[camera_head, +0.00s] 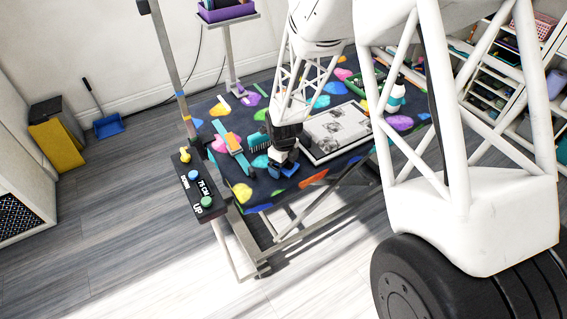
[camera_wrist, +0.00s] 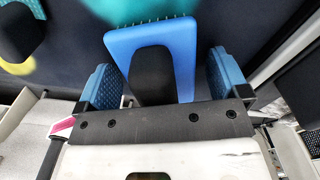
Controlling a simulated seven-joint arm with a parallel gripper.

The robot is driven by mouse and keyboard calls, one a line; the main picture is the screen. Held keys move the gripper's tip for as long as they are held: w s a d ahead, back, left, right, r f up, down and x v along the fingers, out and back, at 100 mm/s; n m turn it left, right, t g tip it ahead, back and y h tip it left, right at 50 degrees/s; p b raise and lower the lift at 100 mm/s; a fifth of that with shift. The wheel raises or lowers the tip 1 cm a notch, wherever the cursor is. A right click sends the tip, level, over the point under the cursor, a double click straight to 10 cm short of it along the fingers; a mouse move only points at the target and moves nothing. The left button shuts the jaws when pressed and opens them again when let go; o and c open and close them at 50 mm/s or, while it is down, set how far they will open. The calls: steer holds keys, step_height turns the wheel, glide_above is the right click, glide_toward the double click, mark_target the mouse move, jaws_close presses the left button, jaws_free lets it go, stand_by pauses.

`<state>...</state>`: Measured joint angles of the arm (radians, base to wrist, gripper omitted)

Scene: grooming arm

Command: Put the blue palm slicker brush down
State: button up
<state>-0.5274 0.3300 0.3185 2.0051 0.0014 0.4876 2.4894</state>
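The blue palm slicker brush (camera_wrist: 182,50) shows in the wrist view, with a blue pad, a row of pins along its far edge and a black handle (camera_wrist: 152,75). My gripper (camera_wrist: 165,80) has its two blue-padded fingers apart, one on each side of the handle, with gaps visible on both sides. The handle's near end is hidden by the gripper body. In the head view my gripper (camera_head: 284,160) is low over the near part of the patterned grooming table (camera_head: 318,180), and the blue brush (camera_head: 289,170) is at its tip. Whether the brush rests fully on the table is hard to tell.
A strap-like teal and orange item (camera_head: 235,146) and a teal comb-like item (camera_head: 260,161) lie left of my gripper. A framed picture-like panel (camera_head: 336,130) lies to its right. A post with a button panel (camera_head: 197,189) stands at the table's left edge.

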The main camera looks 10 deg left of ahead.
steer(key=shift+r, duration=0.1)
steer(key=shift+r, duration=6.05)
steer(key=shift+d+r, duration=0.1)
steer(key=shift+d+r, duration=0.2)
steer(key=s+d+r+n+t, duration=0.1)
steer(key=s+d+r+n, duration=0.4)
steer(key=d+r, duration=0.4)
steer(key=s+d+r+n, duration=0.5)
steer(key=d+r, duration=0.3)
steer(key=d, duration=0.3)
steer(key=s+d+r+n, duration=0.3)
steer(key=s+d+n, duration=0.3)
steer(key=s, duration=0.4)
steer(key=s+d+r+n+t, duration=0.1)
steer(key=s+d+r+n, duration=0.2)
steer(key=s+d+n, duration=0.3)
steer(key=s+d, duration=0.2)
steer(key=s, duration=0.2)
steer(key=shift+d+t, duration=0.25)
steer(key=shift+t, duration=0.05)
